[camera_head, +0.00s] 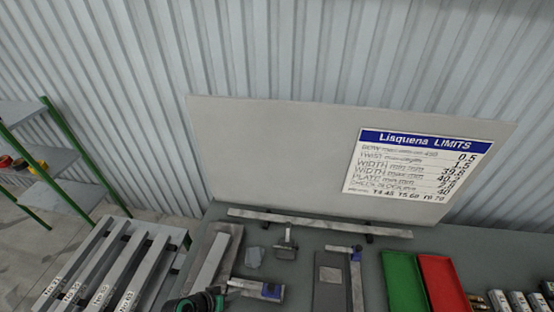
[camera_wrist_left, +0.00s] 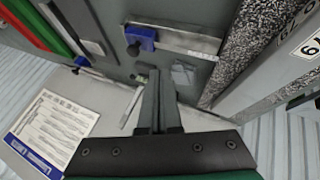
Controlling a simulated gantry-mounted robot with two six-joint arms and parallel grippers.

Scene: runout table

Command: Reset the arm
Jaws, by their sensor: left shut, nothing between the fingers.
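My left gripper (camera_head: 216,296) shows only in part at the bottom edge of the head view, dark with green. In the left wrist view its two dark fingers (camera_wrist_left: 158,78) lie together, shut with nothing between them, above the grey table. A metal tool with a blue part (camera_head: 262,290) lies close to the gripper in the head view. A bar with a blue block (camera_wrist_left: 145,38) is beyond the fingertips in the wrist view. My right gripper is in neither view.
A green tray (camera_head: 403,283) and a red tray (camera_head: 444,284) stand right of centre. A long metal bar (camera_head: 318,222) runs along the back of the table, before a large board (camera_head: 270,150). A slatted rack (camera_head: 110,262) stands at left, with shelves (camera_head: 60,160) beyond.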

